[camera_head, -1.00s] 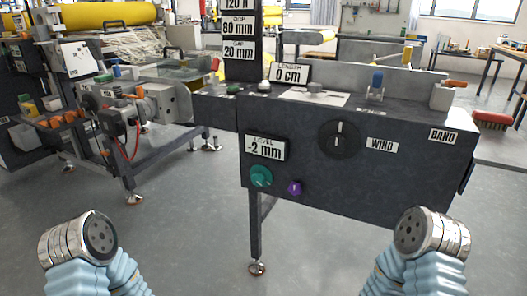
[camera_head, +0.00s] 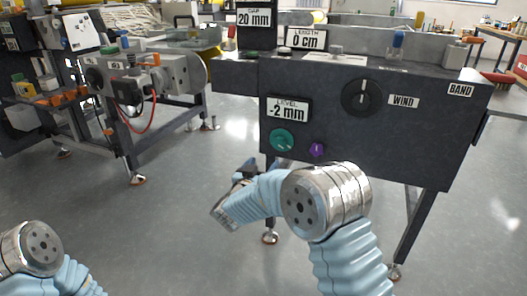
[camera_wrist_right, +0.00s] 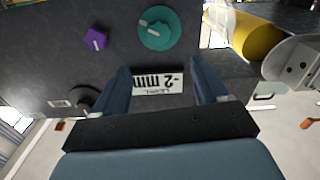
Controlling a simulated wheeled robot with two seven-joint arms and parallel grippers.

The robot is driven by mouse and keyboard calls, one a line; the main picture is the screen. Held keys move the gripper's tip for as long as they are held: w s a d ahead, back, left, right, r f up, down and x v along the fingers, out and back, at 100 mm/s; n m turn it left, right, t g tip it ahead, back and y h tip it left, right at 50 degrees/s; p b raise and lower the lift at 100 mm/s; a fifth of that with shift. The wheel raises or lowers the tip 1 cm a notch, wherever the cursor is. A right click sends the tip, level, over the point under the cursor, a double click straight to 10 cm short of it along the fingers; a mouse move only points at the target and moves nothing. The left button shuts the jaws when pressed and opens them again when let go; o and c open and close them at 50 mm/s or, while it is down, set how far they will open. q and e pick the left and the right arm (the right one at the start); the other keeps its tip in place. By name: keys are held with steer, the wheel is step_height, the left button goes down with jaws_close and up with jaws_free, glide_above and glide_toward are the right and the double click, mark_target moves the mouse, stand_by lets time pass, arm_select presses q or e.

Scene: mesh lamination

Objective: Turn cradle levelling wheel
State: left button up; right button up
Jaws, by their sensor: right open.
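The teal levelling wheel (camera_head: 282,140) is on the front of the dark machine cabinet, under a LEVEL display (camera_head: 289,108) that reads -2 mm. In the right wrist view the teal wheel (camera_wrist_right: 158,28), with a pale pointer mark, is beyond the fingertips. The display (camera_wrist_right: 158,82) shows upside down between the fingers there. My right gripper (camera_head: 245,170) is below and left of the wheel in the head view, partly hidden by its own wrist. My left gripper is out of view.
A small purple knob (camera_head: 317,150) is beside the teal wheel. A black WIND dial (camera_head: 362,98) is higher on the right. Another machine stand (camera_head: 130,110) is at left. The floor in front of the cabinet is clear.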

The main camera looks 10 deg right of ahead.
mark_target(278, 145)
steer(key=x, duration=1.3)
steer(key=shift+d+f, duration=0.15)
steer(key=c, duration=1.1)
steer(key=shift+o, duration=0.2)
